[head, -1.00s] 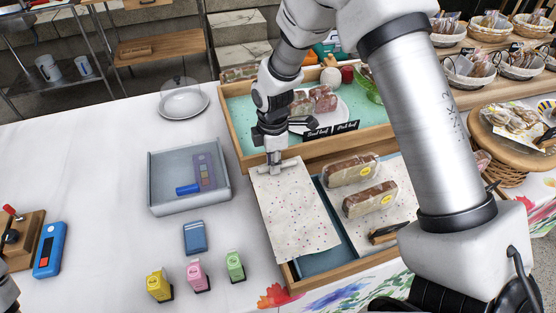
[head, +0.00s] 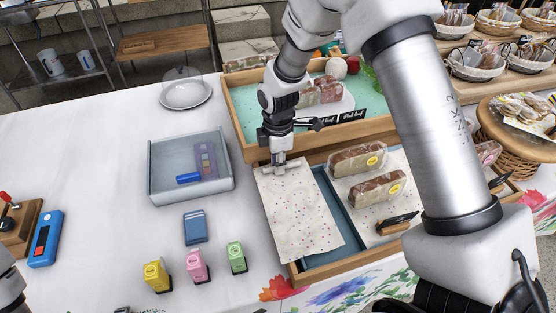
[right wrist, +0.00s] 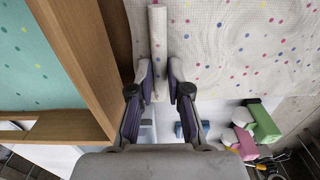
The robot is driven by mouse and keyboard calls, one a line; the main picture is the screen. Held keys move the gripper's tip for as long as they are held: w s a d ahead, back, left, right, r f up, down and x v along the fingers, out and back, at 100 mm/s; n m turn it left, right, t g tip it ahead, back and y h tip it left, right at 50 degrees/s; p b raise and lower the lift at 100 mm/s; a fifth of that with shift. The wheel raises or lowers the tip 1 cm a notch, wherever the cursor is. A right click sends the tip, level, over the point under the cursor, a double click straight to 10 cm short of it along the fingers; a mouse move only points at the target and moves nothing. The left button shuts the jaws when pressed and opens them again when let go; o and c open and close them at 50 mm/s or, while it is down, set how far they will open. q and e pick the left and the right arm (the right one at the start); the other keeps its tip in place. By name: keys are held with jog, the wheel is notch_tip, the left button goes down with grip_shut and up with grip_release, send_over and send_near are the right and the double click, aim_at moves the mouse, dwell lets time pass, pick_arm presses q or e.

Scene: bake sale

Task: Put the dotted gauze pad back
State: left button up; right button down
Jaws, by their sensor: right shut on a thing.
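The dotted gauze pad (head: 297,215) is a white sheet with small coloured dots. It lies over the left part of the lower wooden tray (head: 330,266) and covers that tray's left edge. My right gripper (head: 278,171) is at the pad's far left corner, shut on it. In the right wrist view, the fingers (right wrist: 159,75) pinch a raised fold of the dotted pad (right wrist: 225,45). My left gripper is not in view; only part of my left arm shows at the lower left.
A second wooden tray (head: 236,118) stands behind, with wrapped food. Wrapped loaves (head: 378,188) sit on a dotted sheet in the lower tray's right part. A grey bin (head: 160,199) and small coloured boxes (head: 197,265) stand to the left.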

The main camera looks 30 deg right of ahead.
jog(key=c, duration=1.1)
grip_release()
jog(key=shift+r, duration=0.1)
notch_tip(320, 180, up, 13)
jog(key=shift+r, duration=0.1)
